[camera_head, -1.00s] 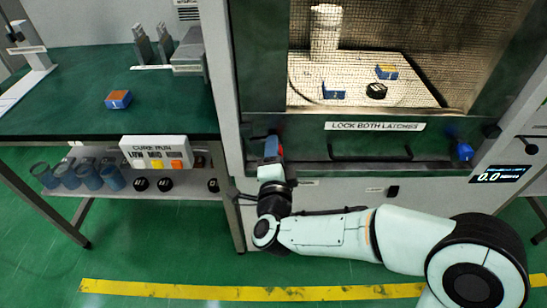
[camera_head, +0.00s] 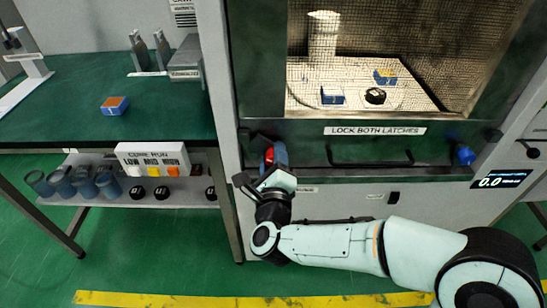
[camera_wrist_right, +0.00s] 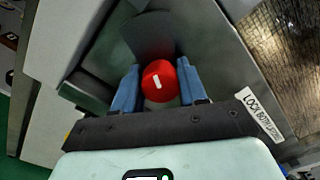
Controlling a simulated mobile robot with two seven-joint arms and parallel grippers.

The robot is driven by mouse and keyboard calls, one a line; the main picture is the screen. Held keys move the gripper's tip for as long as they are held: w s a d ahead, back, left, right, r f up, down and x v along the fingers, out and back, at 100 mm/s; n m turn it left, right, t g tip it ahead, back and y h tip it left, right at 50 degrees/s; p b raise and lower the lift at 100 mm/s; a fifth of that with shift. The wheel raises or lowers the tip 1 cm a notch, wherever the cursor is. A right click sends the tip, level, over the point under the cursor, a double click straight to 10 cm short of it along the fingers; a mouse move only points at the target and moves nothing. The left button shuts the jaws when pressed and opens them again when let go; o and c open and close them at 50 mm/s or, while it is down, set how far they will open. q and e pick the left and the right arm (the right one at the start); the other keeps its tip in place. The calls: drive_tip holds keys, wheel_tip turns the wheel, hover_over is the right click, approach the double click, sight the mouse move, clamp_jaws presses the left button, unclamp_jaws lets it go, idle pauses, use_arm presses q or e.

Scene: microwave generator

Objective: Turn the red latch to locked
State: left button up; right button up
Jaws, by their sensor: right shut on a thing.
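The red latch (camera_head: 268,155) is at the left end of the microwave door's lower edge. In the right wrist view the red latch (camera_wrist_right: 160,80) is a round knob with a short white mark on its face. My right gripper (camera_head: 272,160) is at the latch, and in the wrist view its two blue fingers (camera_wrist_right: 160,88) stand on either side of the red knob, shut on it. The blue latch (camera_head: 464,155) is at the right end of the door. My left gripper is not in view.
A dark door handle (camera_head: 372,160) runs between the latches under the "LOCK BOTH LATCHES" label (camera_head: 375,131). Behind the mesh window are blocks and a black puck (camera_head: 375,96). A green bench (camera_head: 60,115) with a button box (camera_head: 153,158) stands at left.

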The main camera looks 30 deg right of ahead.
drive_tip(key=shift+o, duration=0.3)
drive_tip(key=shift+a+r+m, duration=0.1)
drive_tip(key=shift+m, duration=0.7)
drive_tip(key=o, duration=1)
drive_tip(key=shift+s, duration=0.15)
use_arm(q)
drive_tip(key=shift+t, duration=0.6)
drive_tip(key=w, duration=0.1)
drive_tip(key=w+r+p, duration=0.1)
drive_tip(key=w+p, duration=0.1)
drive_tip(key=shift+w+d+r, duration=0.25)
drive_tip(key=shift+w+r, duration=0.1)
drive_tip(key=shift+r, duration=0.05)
use_arm(e)
drive_tip(key=v, duration=1.3)
drive_tip(key=shift+a, duration=0.1)
